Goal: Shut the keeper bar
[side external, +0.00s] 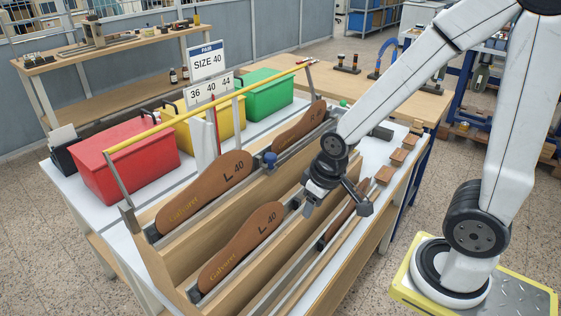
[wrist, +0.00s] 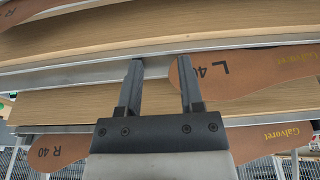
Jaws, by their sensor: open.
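The yellow keeper bar (side external: 200,108) runs above the back row of the rack, held up on grey end arms and standing clear of the soles. Below it, brown soles marked L 40 (side external: 205,190) and R (side external: 298,128) stand in the back slot. Another L 40 sole (side external: 240,240) stands in a front slot. My gripper (side external: 337,207) is open and empty over the front part of the rack, on the near side of the bar and apart from it. In the wrist view, my gripper (wrist: 158,63) has its right finger close to an L 40 sole (wrist: 215,76); contact is unclear.
Red (side external: 125,158), yellow (side external: 210,122) and green (side external: 265,92) bins stand behind the rack. A size sign (side external: 207,62) rises between the bar and the bins. Small brown pieces (side external: 398,157) lie at the right.

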